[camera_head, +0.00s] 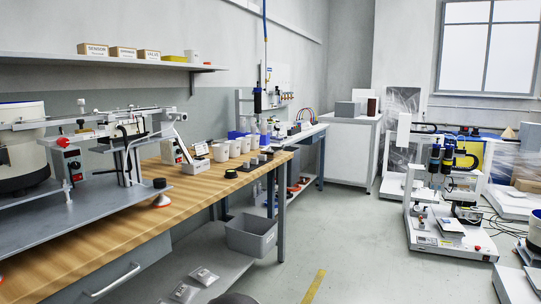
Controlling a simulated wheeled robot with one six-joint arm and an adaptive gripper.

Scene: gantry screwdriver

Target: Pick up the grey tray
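A grey open-topped tray (249,243), deep like a bin, sits low beneath the right end of the wooden workbench (190,196), beside a bench leg. Its near wall and rim show, and its inside looks empty from here. My gripper is not in view, so nothing shows of what it holds.
Clear packets (204,275) lie on the grey lower shelf (178,268) left of the tray. White cups (221,152) and small dark parts stand on the bench. A gantry machine (447,225) stands at the right. The floor (350,245) between is clear, with a yellow stripe.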

